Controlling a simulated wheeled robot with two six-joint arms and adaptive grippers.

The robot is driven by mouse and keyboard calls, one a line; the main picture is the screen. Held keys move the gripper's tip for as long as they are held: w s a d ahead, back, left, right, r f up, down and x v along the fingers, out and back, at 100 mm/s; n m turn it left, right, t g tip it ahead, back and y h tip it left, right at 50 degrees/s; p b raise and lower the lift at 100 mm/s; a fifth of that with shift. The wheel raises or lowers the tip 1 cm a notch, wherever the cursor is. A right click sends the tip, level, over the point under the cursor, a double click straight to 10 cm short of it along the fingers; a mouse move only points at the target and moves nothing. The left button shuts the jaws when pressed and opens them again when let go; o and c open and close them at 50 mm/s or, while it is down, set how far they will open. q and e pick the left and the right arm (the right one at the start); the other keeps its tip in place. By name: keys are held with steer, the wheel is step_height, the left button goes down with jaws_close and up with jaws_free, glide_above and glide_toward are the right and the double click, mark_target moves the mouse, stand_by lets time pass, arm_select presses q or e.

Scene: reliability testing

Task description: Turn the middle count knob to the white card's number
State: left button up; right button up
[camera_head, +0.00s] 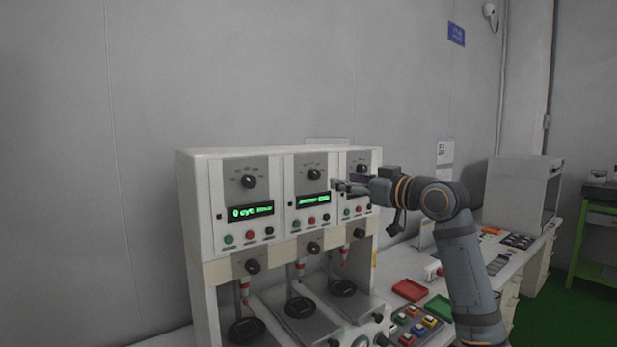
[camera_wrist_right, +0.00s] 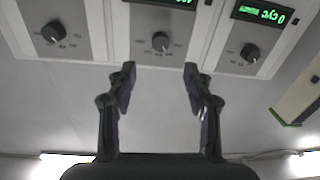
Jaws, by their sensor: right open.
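The middle count knob (camera_head: 314,174) is a black dial on the upper part of the test machine's middle panel, above a green-lit display (camera_head: 313,200). My right gripper (camera_head: 340,186) is in front of the machine, just right of that knob in the head view. In the right wrist view, which looks upside down, the gripper (camera_wrist_right: 158,88) is open and empty. The middle knob (camera_wrist_right: 160,42) shows beyond the gap between the fingertips, apart from them. No white card with a readable number can be made out. My left gripper is not in view.
Count knobs stand on the left panel (camera_head: 249,181) and right panel (camera_head: 362,169). The left display (camera_head: 250,212) starts with 0 cyc. Coloured buttons sit below the displays. A red tray (camera_head: 409,290) and a green tray (camera_head: 438,308) lie on the bench at right.

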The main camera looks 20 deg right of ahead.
mark_target(317, 176)
steer(key=p+x, duration=0.2)
steer(key=x, duration=0.2)
steer(key=p+x, duration=0.2)
steer(key=x, duration=0.3)
steer(key=shift+w+a+r, duration=0.15)
steer(key=shift+a, duration=0.2)
steer(key=shift+w+d, duration=0.1)
steer(key=shift+w, duration=0.3)
steer(key=shift+c, duration=0.4)
steer(key=shift+f, duration=0.2)
steer(key=c, duration=0.7)
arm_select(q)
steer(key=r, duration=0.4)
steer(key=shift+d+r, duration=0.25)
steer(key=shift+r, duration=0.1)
arm_select(e)
jaws_close()
